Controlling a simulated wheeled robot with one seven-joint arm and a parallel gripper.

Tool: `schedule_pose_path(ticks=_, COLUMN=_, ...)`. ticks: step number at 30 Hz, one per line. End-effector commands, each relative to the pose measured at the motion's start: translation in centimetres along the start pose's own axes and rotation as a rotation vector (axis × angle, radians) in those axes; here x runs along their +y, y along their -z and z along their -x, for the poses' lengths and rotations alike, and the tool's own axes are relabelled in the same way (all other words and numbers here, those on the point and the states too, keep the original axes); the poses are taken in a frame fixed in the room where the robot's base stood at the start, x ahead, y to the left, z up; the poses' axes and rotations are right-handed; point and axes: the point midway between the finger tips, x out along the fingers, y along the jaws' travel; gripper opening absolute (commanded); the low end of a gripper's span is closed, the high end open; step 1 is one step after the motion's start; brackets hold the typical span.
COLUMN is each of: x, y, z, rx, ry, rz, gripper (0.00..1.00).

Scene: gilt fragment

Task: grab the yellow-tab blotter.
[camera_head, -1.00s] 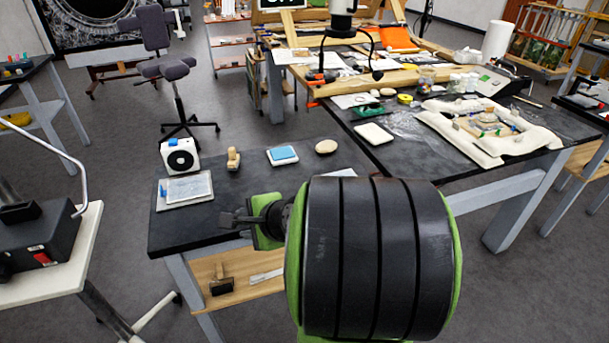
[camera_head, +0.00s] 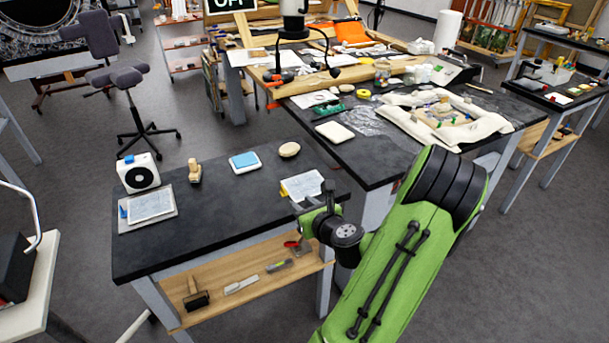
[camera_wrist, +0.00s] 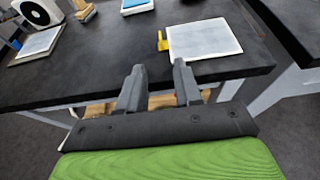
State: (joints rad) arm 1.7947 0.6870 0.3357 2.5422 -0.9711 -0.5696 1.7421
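The yellow-tab blotter (camera_head: 303,185) is a pale, flat rectangular sheet lying near the right end of the nearer black table. In the wrist view the blotter (camera_wrist: 205,38) lies at the upper right, with its yellow tab (camera_wrist: 162,42) at its left edge. My gripper (camera_wrist: 158,68) is open and empty, its two dark fingers apart and pointing toward the table. In the head view my gripper (camera_head: 313,198) overlaps the near edge of the blotter. The wrist view shows the fingers short of the blotter, left of its middle.
A similar blue-tab sheet (camera_head: 150,205) lies at the left of the black tabletop (camera_head: 215,208), by a white fan-like box (camera_head: 138,173). A wooden object (camera_head: 194,171), blue-topped pad (camera_head: 244,162) and round pale object (camera_head: 289,149) line the back. Tools lie on the wooden shelf (camera_head: 240,277) below.

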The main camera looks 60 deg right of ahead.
Motion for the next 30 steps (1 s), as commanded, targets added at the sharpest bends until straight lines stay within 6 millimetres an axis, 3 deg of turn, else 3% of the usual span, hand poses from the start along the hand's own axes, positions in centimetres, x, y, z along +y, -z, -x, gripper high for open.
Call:
schedule_pose_path(ticks=1, x=0.2, y=-0.3, z=-1.6, rx=-0.008, ry=-0.007, rz=0.008, gripper=0.34)
schedule_pose_path(ticks=6, x=0.1, y=-0.3, z=-5.7, rx=-0.008, ry=-0.005, rz=0.007, gripper=0.34)
schedule_pose_path(ticks=11, x=0.0, y=-0.2, z=-7.7, rx=-0.008, ry=-0.001, rz=0.006, gripper=0.34)
schedule_pose_path(ticks=18, x=0.0, y=-0.3, z=-11.9, rx=-0.009, ry=-0.002, rz=0.007, gripper=0.34)
schedule_pose_path(ticks=26, x=-0.1, y=-0.2, z=-12.8, rx=-0.007, ry=0.000, rz=0.005, gripper=0.34)
schedule_pose_path(ticks=30, x=-0.1, y=-0.3, z=-12.7, rx=-0.008, ry=0.000, rz=0.005, gripper=0.17)
